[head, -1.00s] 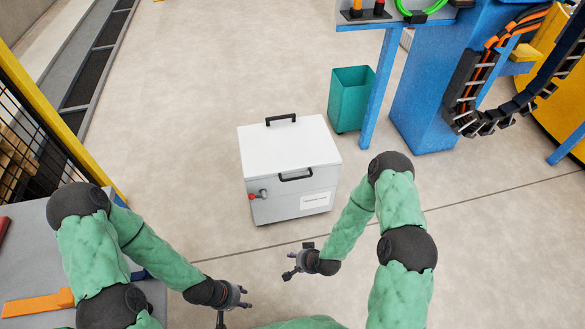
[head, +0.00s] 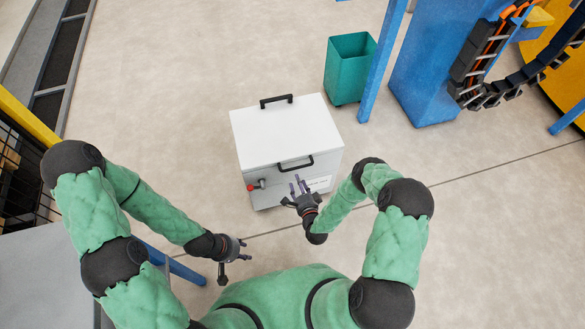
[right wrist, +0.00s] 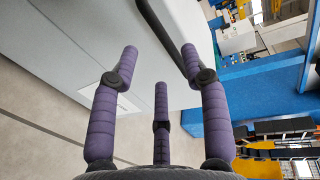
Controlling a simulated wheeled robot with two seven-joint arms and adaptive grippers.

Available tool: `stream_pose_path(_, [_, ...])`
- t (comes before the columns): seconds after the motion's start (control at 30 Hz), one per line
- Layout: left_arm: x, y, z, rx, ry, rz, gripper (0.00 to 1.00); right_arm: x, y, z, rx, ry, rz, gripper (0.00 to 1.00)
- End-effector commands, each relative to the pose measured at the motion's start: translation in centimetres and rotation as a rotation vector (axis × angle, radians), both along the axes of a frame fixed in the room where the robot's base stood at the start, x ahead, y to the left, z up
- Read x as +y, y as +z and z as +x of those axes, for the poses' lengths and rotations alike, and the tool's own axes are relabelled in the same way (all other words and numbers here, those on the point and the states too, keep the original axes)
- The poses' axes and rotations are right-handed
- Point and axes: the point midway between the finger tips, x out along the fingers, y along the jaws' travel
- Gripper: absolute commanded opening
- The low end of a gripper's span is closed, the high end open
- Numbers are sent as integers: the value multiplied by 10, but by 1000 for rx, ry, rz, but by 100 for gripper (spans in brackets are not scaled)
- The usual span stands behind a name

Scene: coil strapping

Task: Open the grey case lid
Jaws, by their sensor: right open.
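The grey case (head: 285,190) stands on the floor in the middle of the head view, with its white lid (head: 280,135) shut. A black handle (head: 295,166) sits on its front near the lid edge, and another (head: 276,100) is at the lid's back edge. A red-tipped latch or valve (head: 256,186) is at the front left. My right gripper (head: 298,184) is open and empty just in front of and below the front handle. In the right wrist view its fingers (right wrist: 160,66) are spread, with a dark handle bar (right wrist: 164,38) beyond them. My left gripper (head: 240,250) is open and empty, lower left of the case.
A teal bin (head: 348,72) stands behind the case to the right, beside a blue post (head: 382,60). Blue machinery (head: 430,80) with a cable chain is further right. A grey table (head: 45,270) is at the lower left. The floor around the case is clear.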

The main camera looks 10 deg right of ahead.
Motion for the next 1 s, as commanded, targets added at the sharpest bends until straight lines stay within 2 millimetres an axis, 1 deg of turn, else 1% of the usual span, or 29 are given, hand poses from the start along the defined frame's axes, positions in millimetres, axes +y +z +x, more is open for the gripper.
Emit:
stream_pose_path(0.03, [0, -6, 0, 0, 0, 0, 40, 1, -4, 10, -3, 3, -2, 46])
stream_pose_path(0.2, [0, -17, 0, 0, 0, 0, 40, 2, -11, 40, -2, 3, -2, 46])
stream_pose_path(0.4, [0, -28, 0, -1, 0, 0, 40, 3, -16, 68, -1, 2, -3, 46])
stream_pose_path(0.6, [0, -31, 0, -1, 0, 0, 40, 3, -18, 81, 1, 1, -2, 46])
stream_pose_path(0.9, [0, -31, 0, -1, 0, 0, 40, 3, -17, 83, 2, 0, -2, 46])
stream_pose_path(0.93, [0, -31, 0, -1, 0, 0, 40, 3, -17, 83, 2, 1, -2, 40])
stream_pose_path(0.97, [0, -31, 0, -1, 0, 0, 40, 3, -18, 83, 2, 0, -2, 32])
stream_pose_path(1.0, [0, -31, 0, -1, 0, 0, 40, 3, -17, 83, 2, 0, -2, 21])
